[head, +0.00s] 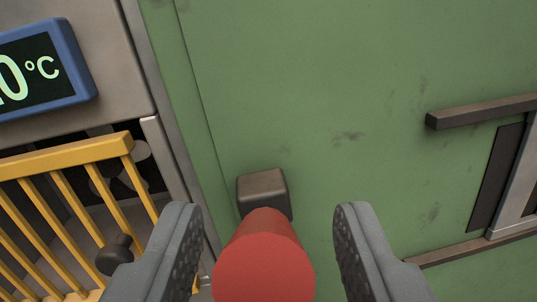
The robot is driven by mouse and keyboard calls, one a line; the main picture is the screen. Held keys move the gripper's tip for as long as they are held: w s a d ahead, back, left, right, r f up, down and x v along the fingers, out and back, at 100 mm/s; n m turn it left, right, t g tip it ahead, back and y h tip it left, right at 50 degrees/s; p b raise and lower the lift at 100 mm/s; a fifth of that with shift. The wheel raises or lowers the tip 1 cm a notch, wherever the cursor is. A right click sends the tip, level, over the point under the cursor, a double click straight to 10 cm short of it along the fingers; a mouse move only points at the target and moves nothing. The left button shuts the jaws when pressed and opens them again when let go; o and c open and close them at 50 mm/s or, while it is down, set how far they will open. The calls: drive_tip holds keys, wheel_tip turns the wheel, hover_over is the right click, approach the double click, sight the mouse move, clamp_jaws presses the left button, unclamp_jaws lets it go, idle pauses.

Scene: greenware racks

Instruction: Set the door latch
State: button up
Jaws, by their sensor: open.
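A green door (330,80) with dark scuffs fills the middle and right of the head view. Near its left edge a dark block (263,188) sticks out, with a red round-ended handle (264,262) in front of it; these look like the door latch. My gripper (275,225) is open, with one grey finger on each side of the red handle. Gaps show between the handle and both fingers. The handle's lower end is cut off by the picture's bottom edge.
A yellow barred gate (68,159) with a dark knob (115,254) stands at the left. Above it is a blue-framed temperature display (72,59). Dark rails (480,111) stick out from the door at the right. The door's upper middle is bare.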

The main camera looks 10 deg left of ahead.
drive_tip(key=shift+w+a, duration=0.25)
drive_tip(key=shift+w, duration=0.9)
